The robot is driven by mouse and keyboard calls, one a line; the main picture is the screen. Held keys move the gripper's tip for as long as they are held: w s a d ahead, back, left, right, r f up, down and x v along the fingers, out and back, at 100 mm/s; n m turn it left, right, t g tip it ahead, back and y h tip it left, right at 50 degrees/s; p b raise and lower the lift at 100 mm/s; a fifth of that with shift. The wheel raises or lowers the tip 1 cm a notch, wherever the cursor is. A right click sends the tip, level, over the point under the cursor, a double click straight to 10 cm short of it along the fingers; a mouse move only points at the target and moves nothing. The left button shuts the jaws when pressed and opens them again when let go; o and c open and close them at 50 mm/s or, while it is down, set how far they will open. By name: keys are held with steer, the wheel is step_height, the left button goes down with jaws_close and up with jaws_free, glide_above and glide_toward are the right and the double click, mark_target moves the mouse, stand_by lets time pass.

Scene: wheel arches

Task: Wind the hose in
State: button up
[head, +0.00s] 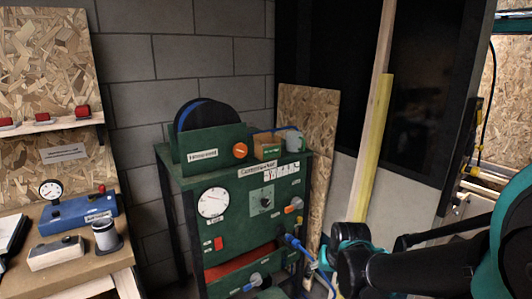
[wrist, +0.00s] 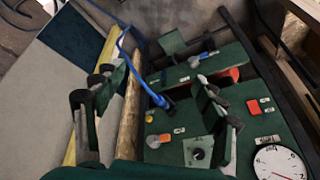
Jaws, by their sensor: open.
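The green compressor cabinet (head: 250,216) stands in the middle of the head view. On its top left is the hose reel (head: 207,114), a black drum with a blue edge behind a green labelled panel. A round orange knob (head: 240,150) is on the panel's right side. The blue hose (head: 296,243) leaves a blue fitting on the lower right front and hangs down; it also shows in the wrist view (wrist: 122,45). My gripper (head: 350,236) is at the cabinet's lower right, open and empty. In the wrist view its fingers (wrist: 155,105) are apart, with hose and cabinet front beyond.
A cardboard box (head: 267,148) and a grey cup (head: 294,141) sit on the cabinet top. A bench at left holds a blue gauge box (head: 80,214) and a spool (head: 106,237). A yellow and wooden post (head: 370,150) stands behind my gripper.

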steer(key=d, duration=0.1)
steer(key=n+t+y, duration=0.7)
steer(key=n, duration=0.1)
glide_toward(241, 150)
steer(key=x, duration=1.1)
steer(key=shift+f, duration=0.1)
steer(key=c, duration=1.2)
steer(key=shift+o, duration=0.2)
steer(key=shift+g, duration=0.3)
